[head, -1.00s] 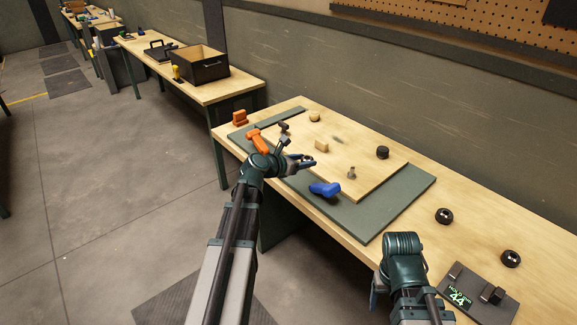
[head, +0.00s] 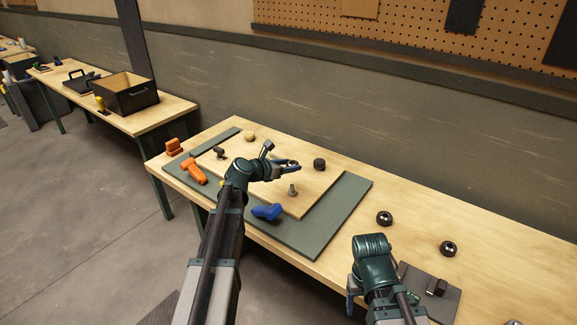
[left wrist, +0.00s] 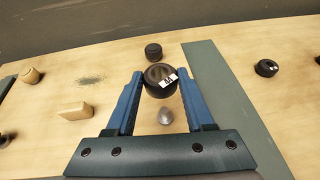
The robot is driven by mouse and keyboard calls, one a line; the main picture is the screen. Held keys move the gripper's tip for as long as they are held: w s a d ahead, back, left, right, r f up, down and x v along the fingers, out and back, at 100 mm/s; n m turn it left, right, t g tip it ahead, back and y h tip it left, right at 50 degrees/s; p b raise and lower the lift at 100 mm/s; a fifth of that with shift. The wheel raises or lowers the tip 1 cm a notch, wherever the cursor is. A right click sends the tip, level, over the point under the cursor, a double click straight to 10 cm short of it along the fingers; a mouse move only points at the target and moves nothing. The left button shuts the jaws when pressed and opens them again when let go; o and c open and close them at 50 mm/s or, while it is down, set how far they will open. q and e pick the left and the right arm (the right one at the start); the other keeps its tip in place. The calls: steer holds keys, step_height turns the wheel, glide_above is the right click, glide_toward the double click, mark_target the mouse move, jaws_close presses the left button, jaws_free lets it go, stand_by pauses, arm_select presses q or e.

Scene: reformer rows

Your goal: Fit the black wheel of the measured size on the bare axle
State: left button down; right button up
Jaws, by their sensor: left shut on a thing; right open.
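My left gripper (head: 294,164) is shut on a black wheel (left wrist: 157,88), which carries a white label that looks like 64 or 44. It holds the wheel above the wooden board (head: 310,199). The bare axle (head: 292,190), a short grey metal post, stands on the board; in the left wrist view its rounded top (left wrist: 165,117) shows below the held wheel, so the wheel is not over it in that picture. Another black wheel (head: 319,163) sits on the board beyond the gripper. My right gripper (head: 354,290) is open, low over the table's front edge, its fingers mostly hidden.
Loose black wheels (head: 384,218) (head: 448,248) lie on the table to the right. A dark gauge plate (head: 437,288) is partly behind my right arm. A blue piece (head: 267,211), orange pieces (head: 194,171) and a wooden block (left wrist: 76,111) lie around the board. The wall is behind.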

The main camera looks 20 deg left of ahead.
arm_select(q)
steer(key=shift+f, duration=0.1)
steer(key=b, duration=0.6)
glide_above(289, 196)
step_height(289, 196, down, 6)
steer(key=shift+a+r, duration=0.1)
steer(key=shift+r, duration=0.05)
steer(key=shift+f+b, duration=2.15)
stand_by(1.0)
steer(key=shift+c, duration=1)
jaws_free()
steer(key=shift+r, duration=0.1)
steer(key=p+v, duration=0.5)
steer(key=v, duration=0.7)
steer(key=shift+s+a+r, duration=0.1)
steer(key=shift+s, duration=0.25)
steer(key=shift+s+a+r, duration=0.1)
steer(key=shift+s+a, duration=0.2)
steer(key=shift+s, duration=0.15)
